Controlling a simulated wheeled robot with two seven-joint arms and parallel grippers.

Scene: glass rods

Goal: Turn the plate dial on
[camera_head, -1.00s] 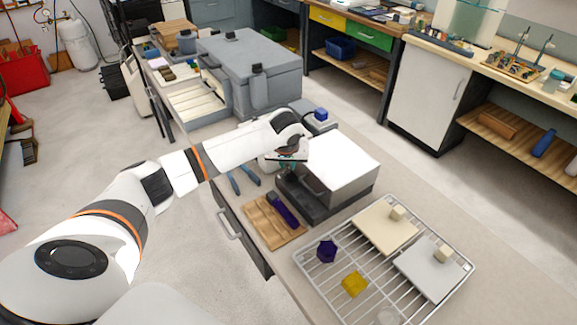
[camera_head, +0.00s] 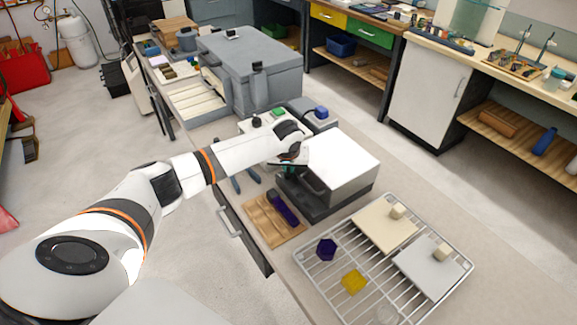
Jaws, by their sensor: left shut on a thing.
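A low appliance with a dark base (camera_head: 312,203) and a white boxy top (camera_head: 343,165) stands on the bench; it appears to be the plate. My left gripper (camera_head: 289,170) is at its left rear corner, pointing down and shut on a small part there. That part is mostly hidden by the gripper and wrist. I cannot make out the dial itself or its setting. My right gripper is out of view.
A purple-handled tool (camera_head: 283,207) lies on a wooden board (camera_head: 262,219). A wire rack (camera_head: 318,279) holds two pale slabs and purple and yellow pieces. A small box with a green top (camera_head: 278,112) and a blue-topped one (camera_head: 321,112) stand behind my wrist.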

